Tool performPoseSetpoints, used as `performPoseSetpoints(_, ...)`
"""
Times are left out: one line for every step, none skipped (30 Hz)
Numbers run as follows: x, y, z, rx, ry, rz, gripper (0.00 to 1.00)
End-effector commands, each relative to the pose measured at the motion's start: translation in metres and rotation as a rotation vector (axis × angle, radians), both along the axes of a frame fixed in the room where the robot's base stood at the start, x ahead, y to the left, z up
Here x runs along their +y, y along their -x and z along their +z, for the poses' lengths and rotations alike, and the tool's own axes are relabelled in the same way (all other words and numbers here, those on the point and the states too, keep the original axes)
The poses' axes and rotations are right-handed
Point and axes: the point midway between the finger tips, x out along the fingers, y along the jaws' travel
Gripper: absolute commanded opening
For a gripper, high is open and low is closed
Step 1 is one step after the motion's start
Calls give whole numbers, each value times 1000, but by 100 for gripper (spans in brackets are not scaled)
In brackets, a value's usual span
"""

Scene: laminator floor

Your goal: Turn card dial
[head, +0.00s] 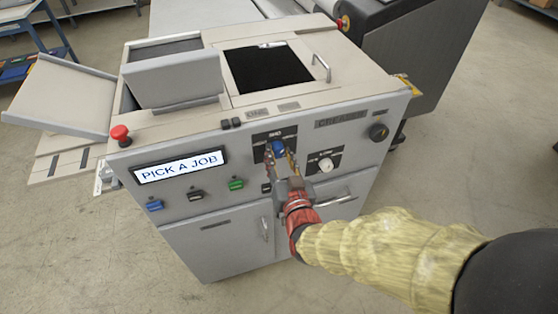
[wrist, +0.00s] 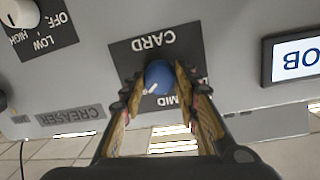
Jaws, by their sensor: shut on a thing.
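The card dial (wrist: 160,79) is a blue knob with a white pointer line, set in a dark plate lettered CARD on the creaser's front panel. In the head view the blue dial (head: 279,147) shows between my fingertips. My gripper (wrist: 159,84) is shut on the dial, one finger on each side. It also shows in the head view (head: 279,155), reaching in from the lower right. In the upside-down wrist view the pointer line slants to the lower left. Part of the plate's lettering is hidden behind the fingers.
A lit screen (head: 180,166) reads PICK A JOB, left of the dial. Blue, black and green buttons (head: 236,184) sit below it. A white knob (head: 326,164) and a dark knob (head: 379,131) are to the right. A red stop button (head: 120,133) is at the left corner.

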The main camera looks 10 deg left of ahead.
Motion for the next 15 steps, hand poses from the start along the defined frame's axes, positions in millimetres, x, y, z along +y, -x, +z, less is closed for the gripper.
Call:
performPoseSetpoints(0, 0, -1, 13, -26, 0, 6)
performPoseSetpoints(0, 0, -1, 22, -40, 1, 6)
performPoseSetpoints(0, 0, -1, 33, -58, 1, 6)
performPoseSetpoints(0, 0, -1, 40, -71, 1, 6)
performPoseSetpoints(0, 0, -1, 48, -82, 1, 6)
performPoseSetpoints(0, 0, -1, 57, -96, 0, 6)
performPoseSetpoints(0, 0, 0, 63, -106, 0, 6)
performPoseSetpoints(0, 0, 0, 68, -114, 1, 6)
performPoseSetpoints(0, 0, 0, 74, -124, 1, 6)
performPoseSetpoints(0, 0, 0, 78, -130, 0, 6)
performPoseSetpoints(0, 0, 0, 82, -134, 1, 6)
performPoseSetpoints(0, 0, 0, 86, -140, 1, 6)
performPoseSetpoints(0, 0, 0, 89, -144, 1, 6)
performPoseSetpoints(0, 0, 0, 91, -148, 1, 6)
performPoseSetpoints(0, 0, 0, 93, -151, 1, 6)
